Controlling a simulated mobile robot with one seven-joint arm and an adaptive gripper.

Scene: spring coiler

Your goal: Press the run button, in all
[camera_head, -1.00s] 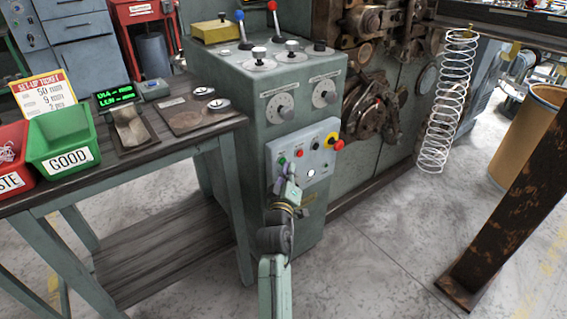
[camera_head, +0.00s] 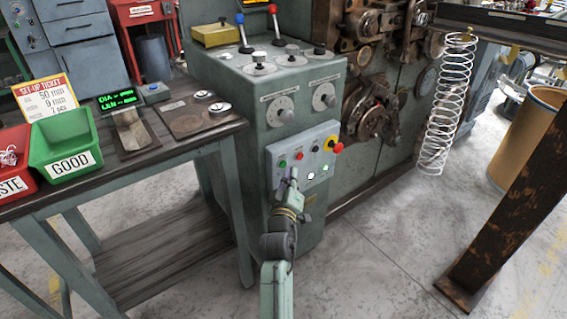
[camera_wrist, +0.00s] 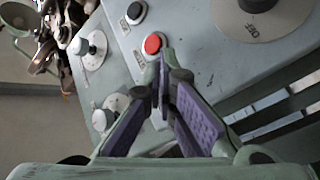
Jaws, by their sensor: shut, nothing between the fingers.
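The control panel (camera_head: 318,160) is on the front of the green-grey machine. It carries a green button (camera_head: 283,164), a red button (camera_head: 299,156), a black button (camera_head: 315,148) and two bright white round parts (camera_head: 311,175) below. My gripper (camera_head: 291,176) is shut and empty, close in front of the panel's lower left. In the wrist view my fingertips (camera_wrist: 163,62) are beside the red button (camera_wrist: 152,44) and cover what lies beyond. Contact cannot be told.
A red stop knob on a yellow base (camera_head: 335,146) is at the panel's upper right. Dials (camera_head: 280,109) are above. The table at left holds a green GOOD bin (camera_head: 65,140), a red bin (camera_head: 12,165) and a display (camera_head: 116,99). A wire coil (camera_head: 435,130) hangs at right.

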